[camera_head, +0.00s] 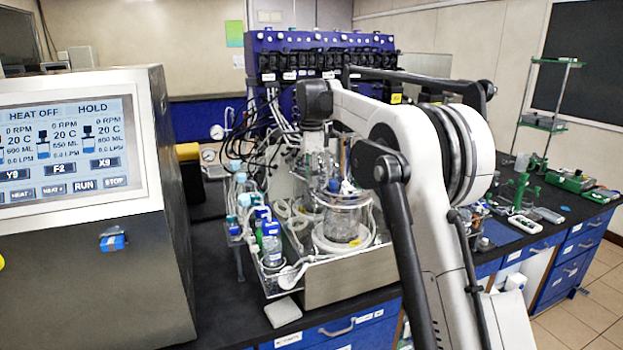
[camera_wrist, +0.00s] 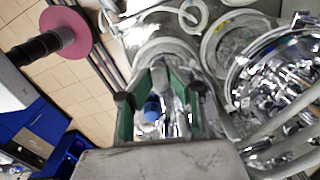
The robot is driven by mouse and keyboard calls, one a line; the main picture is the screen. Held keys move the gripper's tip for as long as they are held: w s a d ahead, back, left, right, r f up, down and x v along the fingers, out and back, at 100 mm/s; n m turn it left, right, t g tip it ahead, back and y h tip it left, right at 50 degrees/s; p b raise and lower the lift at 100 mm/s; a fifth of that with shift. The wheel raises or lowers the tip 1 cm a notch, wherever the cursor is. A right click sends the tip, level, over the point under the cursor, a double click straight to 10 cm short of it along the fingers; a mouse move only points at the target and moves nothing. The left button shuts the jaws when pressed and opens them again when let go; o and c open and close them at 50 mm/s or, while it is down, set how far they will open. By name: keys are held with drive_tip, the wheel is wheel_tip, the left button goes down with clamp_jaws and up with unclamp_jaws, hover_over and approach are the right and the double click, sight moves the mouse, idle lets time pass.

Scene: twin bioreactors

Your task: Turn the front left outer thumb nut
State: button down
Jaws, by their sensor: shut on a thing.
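In the wrist view my gripper (camera_wrist: 166,78) reaches away from the camera, with green-sided fingers close together. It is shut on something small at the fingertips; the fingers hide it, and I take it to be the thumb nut. A blue-capped part (camera_wrist: 152,107) shows between the fingers. A bioreactor with a crowded metal top (camera_wrist: 285,75) is at the right of this view. In the head view a glass bioreactor vessel (camera_head: 345,222) stands on the bench unit, its top busy with fittings. My arm covers part of this area, and no single thumb nut can be made out.
A control box with a touchscreen (camera_head: 68,150) stands at the left. Blue-capped bottles (camera_head: 271,245) and tubing crowd the vessel's left side. A blue pump rack (camera_head: 310,60) is behind. Small lab items, including a green stand (camera_head: 520,188), are on the bench at right.

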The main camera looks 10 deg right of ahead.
drive_tip(key=c, duration=1.6)
unclamp_jaws()
drive_tip(key=shift+c, duration=0.2)
wheel_tip(320, 180, up, 12)
